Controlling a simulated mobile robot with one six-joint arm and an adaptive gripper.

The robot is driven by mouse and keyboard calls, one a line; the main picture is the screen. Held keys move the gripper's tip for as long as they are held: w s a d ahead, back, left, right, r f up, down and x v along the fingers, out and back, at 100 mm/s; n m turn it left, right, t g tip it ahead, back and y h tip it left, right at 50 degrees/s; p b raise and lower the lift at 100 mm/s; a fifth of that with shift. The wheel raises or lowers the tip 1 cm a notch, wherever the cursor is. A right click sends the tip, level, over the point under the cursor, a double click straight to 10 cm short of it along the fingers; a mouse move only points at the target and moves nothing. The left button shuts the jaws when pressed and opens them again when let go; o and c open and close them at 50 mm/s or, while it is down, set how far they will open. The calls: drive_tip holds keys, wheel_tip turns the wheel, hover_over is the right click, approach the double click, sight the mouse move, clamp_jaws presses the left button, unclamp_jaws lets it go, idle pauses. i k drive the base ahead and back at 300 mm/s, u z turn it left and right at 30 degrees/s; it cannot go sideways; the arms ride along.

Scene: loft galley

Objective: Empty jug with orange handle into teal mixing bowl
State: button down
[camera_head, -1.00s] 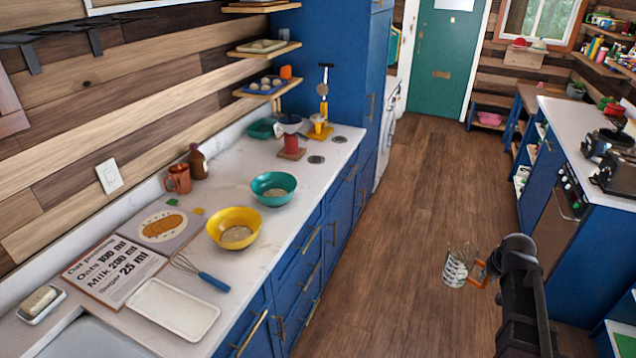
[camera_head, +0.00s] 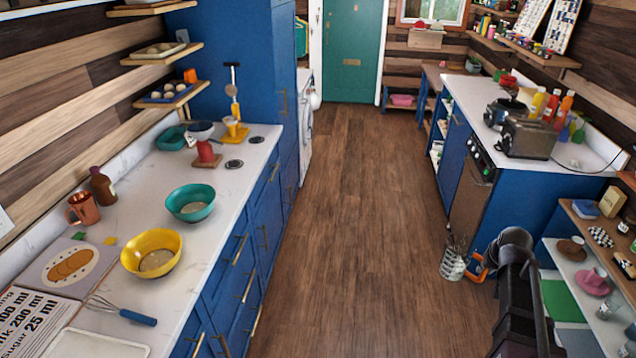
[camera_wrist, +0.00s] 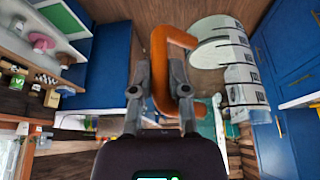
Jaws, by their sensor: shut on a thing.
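The jug with the orange handle (camera_head: 453,262) is clear with dark markings, held over the floor at the lower right of the head view. My gripper (camera_head: 484,264) is shut on its orange handle (camera_wrist: 162,75), seen closely in the wrist view. The jug's clear body (camera_wrist: 238,70) with its printed scale is at the right of the wrist view. I cannot tell how much it contains. The teal mixing bowl (camera_head: 191,203) stands on the left counter, well away from the jug, with something pale inside.
The white counter (camera_head: 215,222) also holds a yellow bowl (camera_head: 151,252), a whisk (camera_head: 125,312), a copper mug (camera_head: 83,209), a brown bottle (camera_head: 102,187) and a red stand (camera_head: 206,155). The wooden floor (camera_head: 330,230) between the counters is clear. Open shelves stand at right.

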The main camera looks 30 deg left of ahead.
sight(191, 203)
drive_tip(key=z, duration=0.05)
drive_tip(key=i, duration=1)
drive_tip(key=u, duration=1.65)
